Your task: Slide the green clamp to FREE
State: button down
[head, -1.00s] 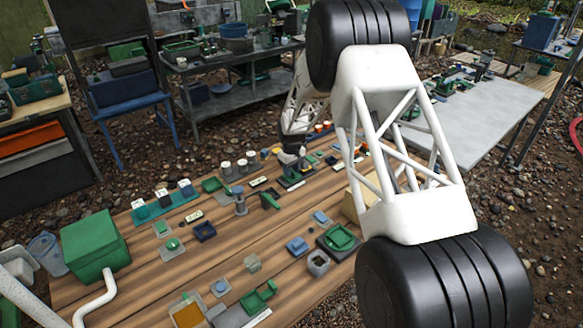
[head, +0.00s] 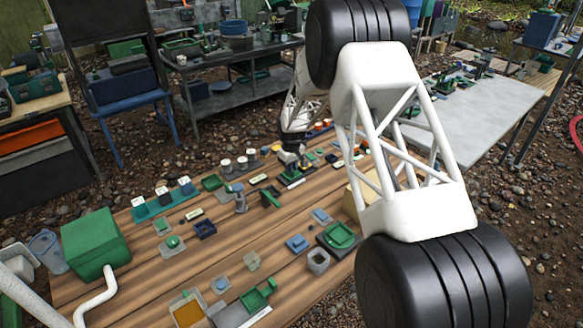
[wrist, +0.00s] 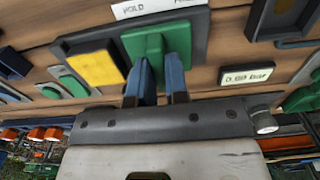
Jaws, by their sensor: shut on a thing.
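The green clamp (wrist: 155,38) is a block with a raised grip, set in a dark grey tray (wrist: 200,50) in the wrist view. A yellow pad (wrist: 97,68) lies left of it in the same tray. My gripper (wrist: 160,62) has its two blue fingers shut on the clamp's raised grip, which is partly hidden between them. A white label (wrist: 150,8) beyond the tray reads HOLD on its left; its other word is cut off. In the head view my gripper (head: 291,166) is low at the far part of the wooden table, and the clamp is too small to make out clearly.
The wooden table (head: 140,268) holds many small fixtures. A label plate (wrist: 247,76) lies right of the tray in the wrist view. White-topped cylinders (head: 242,162) stand left of my gripper. A green box (head: 92,245) stands at the near left.

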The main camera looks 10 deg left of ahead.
jog(key=shift+s+a, duration=0.55)
jog(key=shift+s, duration=0.05)
jog(key=c, duration=1.2)
grip_release()
jog(key=shift+r, duration=0.15)
notch_tip(320, 180, up, 7)
